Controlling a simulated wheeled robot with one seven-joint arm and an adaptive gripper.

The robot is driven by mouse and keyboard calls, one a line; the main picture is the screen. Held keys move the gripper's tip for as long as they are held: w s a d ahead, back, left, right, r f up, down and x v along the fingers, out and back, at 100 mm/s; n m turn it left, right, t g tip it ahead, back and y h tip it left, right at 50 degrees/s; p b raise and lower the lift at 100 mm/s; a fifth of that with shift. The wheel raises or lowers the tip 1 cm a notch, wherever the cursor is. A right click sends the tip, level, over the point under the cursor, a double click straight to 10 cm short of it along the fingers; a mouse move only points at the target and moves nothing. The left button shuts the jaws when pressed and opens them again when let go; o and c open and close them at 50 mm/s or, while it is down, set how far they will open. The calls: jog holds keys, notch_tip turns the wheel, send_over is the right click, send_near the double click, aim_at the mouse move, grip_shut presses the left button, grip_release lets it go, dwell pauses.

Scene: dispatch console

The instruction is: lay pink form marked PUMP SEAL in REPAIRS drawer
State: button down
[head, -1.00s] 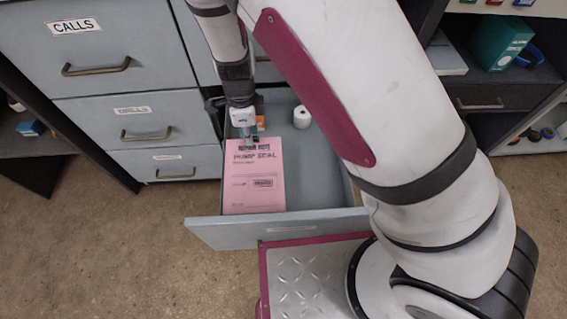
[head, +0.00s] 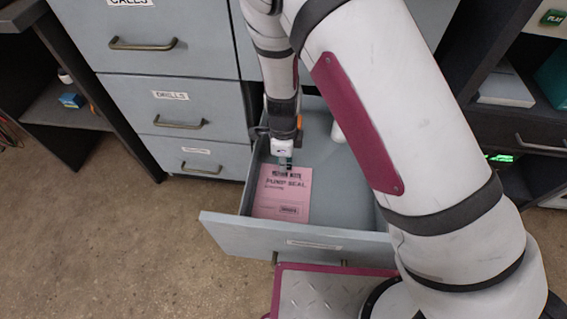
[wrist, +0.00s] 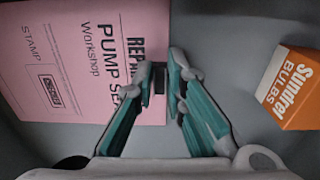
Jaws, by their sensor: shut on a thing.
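The pink form (head: 283,193) reads PUMP SEAL and lies roughly flat inside the open drawer, at its left side. In the wrist view the form (wrist: 85,60) also reads Workshop and STAMP. My gripper (head: 283,163) reaches down into the drawer at the form's far edge. In the wrist view my gripper (wrist: 165,80) is shut on that edge, beside the heading. The open drawer (head: 300,238) has a label on its front that is too small to read. I cannot tell whether the form touches the drawer floor.
Shut drawers (head: 185,110) are to the left.

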jog(key=c, duration=1.6)
grip_release()
jog(key=shift+c, duration=0.2)
notch_tip(320, 180, up, 12)
jog(key=p, duration=0.5)
jog(key=shift+r+p, duration=0.15)
jog(key=shift+p, duration=0.15)
jog(key=shift+r, duration=0.1)
